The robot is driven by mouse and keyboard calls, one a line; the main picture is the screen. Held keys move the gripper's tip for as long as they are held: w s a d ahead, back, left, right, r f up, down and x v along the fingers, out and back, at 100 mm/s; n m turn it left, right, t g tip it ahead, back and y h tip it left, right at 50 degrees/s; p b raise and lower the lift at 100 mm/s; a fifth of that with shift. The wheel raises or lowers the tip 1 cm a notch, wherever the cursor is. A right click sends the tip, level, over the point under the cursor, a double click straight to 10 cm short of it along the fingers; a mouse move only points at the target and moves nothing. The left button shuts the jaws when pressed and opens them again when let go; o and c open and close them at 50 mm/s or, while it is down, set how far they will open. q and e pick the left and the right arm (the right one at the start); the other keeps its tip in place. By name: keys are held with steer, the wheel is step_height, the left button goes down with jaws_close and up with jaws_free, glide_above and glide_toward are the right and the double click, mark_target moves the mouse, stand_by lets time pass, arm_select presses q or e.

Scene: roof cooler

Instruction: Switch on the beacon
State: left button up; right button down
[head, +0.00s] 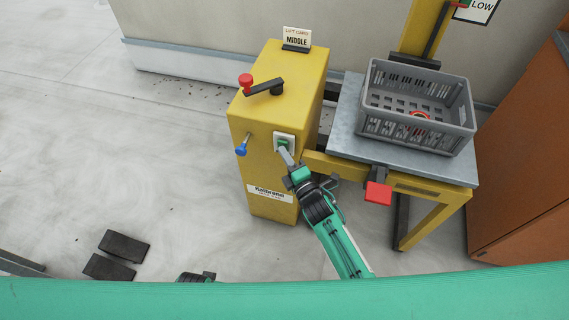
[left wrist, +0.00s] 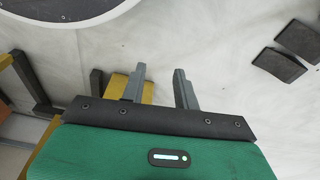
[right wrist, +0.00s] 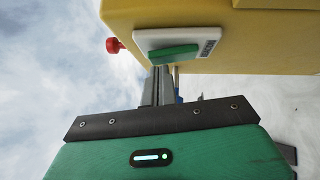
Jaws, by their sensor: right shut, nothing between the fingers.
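A green rocker switch (head: 282,142) on a white plate (head: 292,137) is set in the front of a yellow cabinet (head: 262,115). My right gripper (head: 286,151) is shut and empty, with its fingertips at the lower edge of the green rocker. In the right wrist view the rocker (right wrist: 173,55) lies just beyond the tips of the right gripper (right wrist: 160,72); I cannot tell whether they touch. The small label on the plate is too small to read. My left gripper (left wrist: 159,75) is open and empty, above the floor, in the left wrist view.
A grey crate (head: 388,131) sits on a lift platform (head: 345,120) to the right, above a red block (head: 378,193).

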arm_select(q)
steer(key=shift+f, duration=0.15)
arm_select(e)
steer(key=shift+w, duration=0.15)
arm_select(q)
steer(key=shift+w+r, duration=0.25)
arm_select(e)
steer(key=shift+r, duration=0.1)
steer(key=shift+w+d+r+m+p, duration=0.2)
steer(key=shift+w+m+p, duration=0.1)
steer(key=shift+p, duration=0.6)
steer(key=shift+s+a+f, duration=0.1)
steer(key=shift+f, duration=0.1)
arm_select(q)
steer(key=f, duration=0.1)
steer(key=s+f, duration=0.1)
steer(key=f, duration=0.2)
steer(key=shift+s+a+f, duration=0.2)
steer(key=shift+s+a, duration=0.1)
steer(key=shift+a, duration=0.1)
steer(key=shift+s, duration=0.1)
